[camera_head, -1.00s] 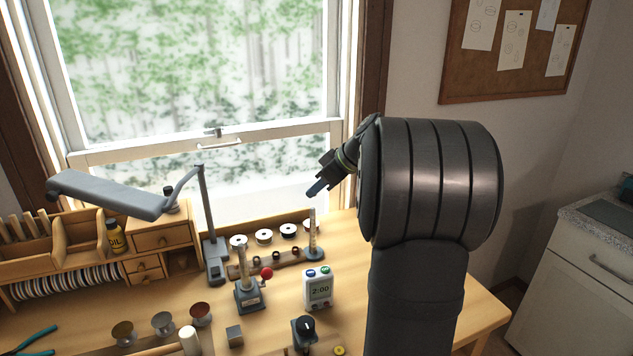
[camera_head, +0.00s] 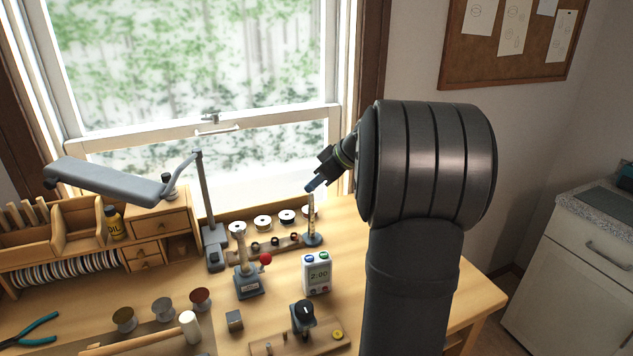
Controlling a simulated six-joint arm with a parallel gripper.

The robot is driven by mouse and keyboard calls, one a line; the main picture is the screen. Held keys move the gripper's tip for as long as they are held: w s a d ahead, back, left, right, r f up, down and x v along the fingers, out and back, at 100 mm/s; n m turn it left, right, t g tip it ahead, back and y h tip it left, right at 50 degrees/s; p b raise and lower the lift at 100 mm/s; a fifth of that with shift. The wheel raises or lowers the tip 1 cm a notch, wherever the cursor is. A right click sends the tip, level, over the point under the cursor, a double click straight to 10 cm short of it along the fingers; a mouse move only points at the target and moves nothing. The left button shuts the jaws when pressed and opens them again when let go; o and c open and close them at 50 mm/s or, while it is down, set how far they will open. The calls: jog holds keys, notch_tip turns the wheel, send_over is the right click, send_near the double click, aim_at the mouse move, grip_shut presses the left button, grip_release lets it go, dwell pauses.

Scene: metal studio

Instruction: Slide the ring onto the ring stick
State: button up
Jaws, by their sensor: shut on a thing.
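The ring stick (camera_head: 311,217) is a slim, pale upright stick on a round dark base near the back of the bench. My gripper (camera_head: 316,184) is just above the top of the stick, tilted down and to the left, with its fingers together. The ring is too small or hidden to make out at the fingertips. I cannot tell whether the fingertips touch the stick or are in front of it.
A grey device with an upright post and red ball lever (camera_head: 248,283) stands left of the stick. A wooden strip with small dark rings (camera_head: 276,241) and several spools (camera_head: 263,223) lie close left. A lamp (camera_head: 204,200) stands further left.

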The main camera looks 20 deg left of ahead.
jog(key=shift+f, duration=1.65)
jog(key=o, duration=0.9)
jog(key=v, duration=1.7)
jog(key=shift+d+r, duration=0.15)
jog(key=x, duration=1.7)
jog(key=shift+a, duration=0.2)
